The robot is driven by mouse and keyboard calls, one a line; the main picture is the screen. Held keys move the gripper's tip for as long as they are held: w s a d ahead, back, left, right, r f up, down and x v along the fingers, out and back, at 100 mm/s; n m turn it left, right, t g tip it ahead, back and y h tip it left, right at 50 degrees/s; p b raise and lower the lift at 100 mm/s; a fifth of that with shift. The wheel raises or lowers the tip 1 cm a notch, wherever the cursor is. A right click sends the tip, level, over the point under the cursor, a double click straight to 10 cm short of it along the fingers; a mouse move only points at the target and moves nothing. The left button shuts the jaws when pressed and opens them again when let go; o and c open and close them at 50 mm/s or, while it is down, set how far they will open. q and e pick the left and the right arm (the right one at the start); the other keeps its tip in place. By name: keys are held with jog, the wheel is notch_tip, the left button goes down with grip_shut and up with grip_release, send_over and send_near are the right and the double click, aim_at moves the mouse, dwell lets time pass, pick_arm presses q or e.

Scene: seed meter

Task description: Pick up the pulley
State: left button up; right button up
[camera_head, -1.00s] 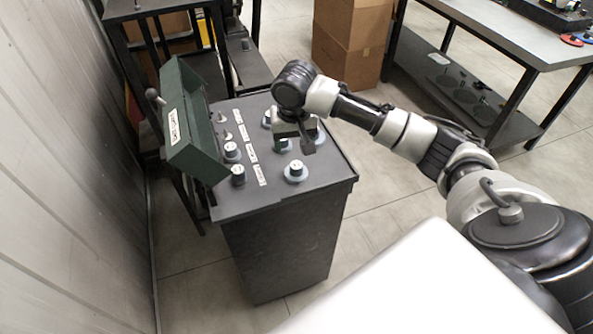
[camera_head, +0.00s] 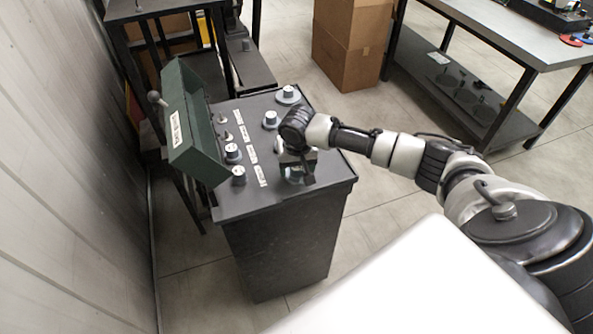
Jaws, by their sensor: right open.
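Several pale grey, round, pulley-like pieces with dark hubs stand on the dark box top. One pulley (camera_head: 288,95) is at the far corner and another pulley (camera_head: 270,120) is nearer the middle. Smaller ones (camera_head: 238,175) line the left side beside white labels. My right gripper (camera_head: 298,172) is open and points down over the near right part of the box top. A pulley there is mostly hidden by the gripper, and I cannot tell whether the fingers touch it. My left gripper is not in view.
The dark box (camera_head: 275,245) has a raised green lid or panel (camera_head: 193,125) on its left, close to the corrugated wall. A cardboard box (camera_head: 350,45) stands behind. A table (camera_head: 500,35) is at the upper right. Floor is clear right of the box.

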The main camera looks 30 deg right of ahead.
jog(key=shift+c, duration=0.3)
jog(key=c, duration=1)
jog(key=shift+r, duration=0.1)
jog(key=shift+r, duration=0.4)
jog(key=r, duration=0.2)
jog(key=r+b, duration=0.1)
jog(key=shift+s+d+r, duration=0.25)
jog(key=shift+d, duration=0.15)
jog(key=shift+s+d+r+p, duration=0.8)
jog(key=shift+s+d+r, duration=0.45)
jog(key=shift+r, duration=0.6)
jog(key=shift+s+d+r+p, duration=0.75)
jog(key=shift+s+d+r, duration=0.35)
jog(key=shift+d+r, duration=0.55)
jog(key=shift+s+d+r+p, duration=0.8)
jog(key=shift+s+d+r, duration=0.35)
jog(key=shift+r, duration=0.85)
